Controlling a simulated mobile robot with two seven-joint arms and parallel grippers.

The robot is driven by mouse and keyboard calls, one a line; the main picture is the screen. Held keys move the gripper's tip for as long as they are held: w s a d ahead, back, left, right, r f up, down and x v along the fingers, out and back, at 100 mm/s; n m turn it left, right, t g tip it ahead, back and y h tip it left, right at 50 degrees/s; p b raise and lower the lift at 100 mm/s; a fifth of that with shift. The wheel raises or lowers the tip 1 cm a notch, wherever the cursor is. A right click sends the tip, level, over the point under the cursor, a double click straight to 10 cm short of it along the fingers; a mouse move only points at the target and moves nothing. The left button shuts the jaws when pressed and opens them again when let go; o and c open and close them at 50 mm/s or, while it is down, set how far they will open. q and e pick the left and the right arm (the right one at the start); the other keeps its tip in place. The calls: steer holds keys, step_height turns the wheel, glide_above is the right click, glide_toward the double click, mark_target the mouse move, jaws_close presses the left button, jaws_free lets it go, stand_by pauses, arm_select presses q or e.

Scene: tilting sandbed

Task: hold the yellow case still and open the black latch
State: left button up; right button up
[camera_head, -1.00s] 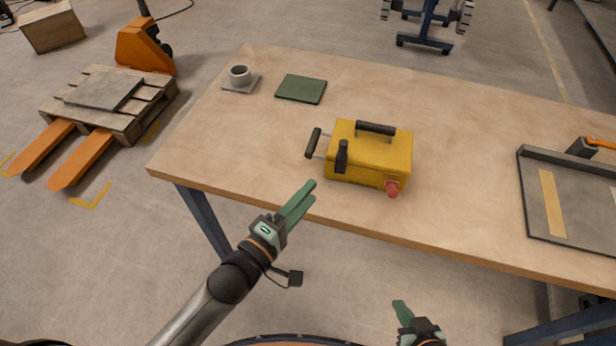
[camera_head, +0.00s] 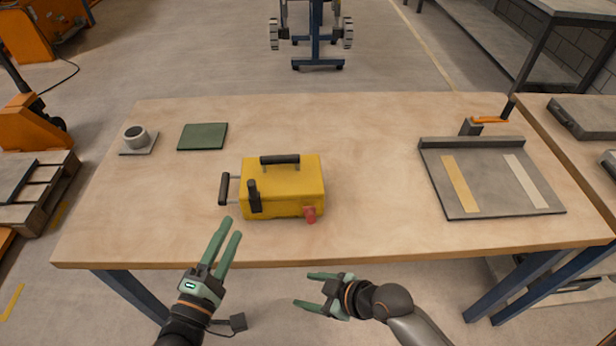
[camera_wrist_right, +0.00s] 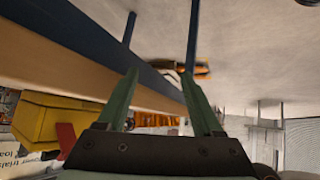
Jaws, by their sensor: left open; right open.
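The yellow case (camera_head: 285,192) stands upright on the wooden table near its front edge. A black upright piece on its front left, which looks like the latch (camera_head: 254,197), lies against the case. A black handle (camera_head: 280,159) is on top, another black handle (camera_head: 223,188) sticks out at the left side, and a red knob (camera_head: 309,214) is at the front right. My left gripper (camera_head: 232,228) is open and empty, just below and left of the latch, apart from it. My right gripper (camera_head: 303,289) is open and empty in front of the table edge, pointing left. The case also shows in the right wrist view (camera_wrist_right: 60,115).
A mug (camera_head: 135,137) on a coaster and a green pad (camera_head: 203,137) lie at the table's back left. A grey tray (camera_head: 435,180) with two strips lies at the right, an orange-handled tool (camera_head: 488,120) behind it. The table between case and tray is clear.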

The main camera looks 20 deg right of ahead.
steer(key=a+r+n+g+y, duration=0.3)
steer(key=a+r+n, duration=0.3)
steer(key=r+n, duration=0.15)
step_height(320, 180, up, 14)
steer(key=f+n+g+h, duration=0.1)
steer(key=n+g+h, duration=0.3)
steer(key=n+h, duration=0.9)
glide_above(310, 209)
steer(key=n+y, duration=0.3)
steer(key=shift+s+a+r+n+y, duration=0.25)
steer(key=shift+a+y, duration=0.05)
steer(key=shift+w+d, duration=0.25)
steer(key=shift+w, duration=0.05)
steer(key=shift+w+f, duration=0.1)
steer(key=shift+f, duration=0.1)
step_height(310, 209, down, 12)
steer(key=shift+c, duration=0.4)
